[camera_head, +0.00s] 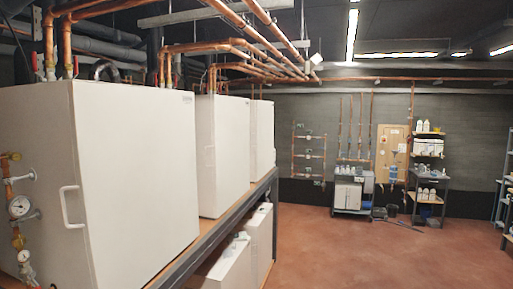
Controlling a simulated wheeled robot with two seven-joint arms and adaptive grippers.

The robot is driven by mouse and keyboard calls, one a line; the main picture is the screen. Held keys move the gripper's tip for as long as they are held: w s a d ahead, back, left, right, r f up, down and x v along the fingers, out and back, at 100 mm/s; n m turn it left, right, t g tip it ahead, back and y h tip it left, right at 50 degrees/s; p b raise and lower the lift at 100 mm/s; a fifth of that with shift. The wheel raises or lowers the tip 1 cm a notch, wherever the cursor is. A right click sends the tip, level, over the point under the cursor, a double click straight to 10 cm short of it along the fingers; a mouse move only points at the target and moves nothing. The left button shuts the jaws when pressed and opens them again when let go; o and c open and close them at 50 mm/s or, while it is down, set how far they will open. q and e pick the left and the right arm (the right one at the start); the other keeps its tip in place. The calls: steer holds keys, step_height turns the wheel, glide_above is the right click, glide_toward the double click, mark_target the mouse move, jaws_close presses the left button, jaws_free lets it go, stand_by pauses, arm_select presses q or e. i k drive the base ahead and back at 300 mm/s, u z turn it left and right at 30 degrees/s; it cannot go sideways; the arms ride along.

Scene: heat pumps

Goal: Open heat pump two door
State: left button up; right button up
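A row of three white heat pumps stands on a rack along the left. The nearest heat pump (140,170) has a white loop handle (72,207) low on its left-hand face. The farthest heat pump (262,135) is partly hidden by the middle one. Their panels look closed. No readable number shows which one is heat pump two. Neither of my grippers is in view.
Pressure gauges (19,206) and copper pipes stick out at the left edge. More white units (225,268) sit on the lower shelf. Copper pipes (240,45) run overhead. A grey cart (348,192) and shelves (427,180) stand at the back wall. The reddish floor (370,255) on the right is clear.

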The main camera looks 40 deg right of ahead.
mark_target(230, 116)
steer(key=z, duration=1.25)
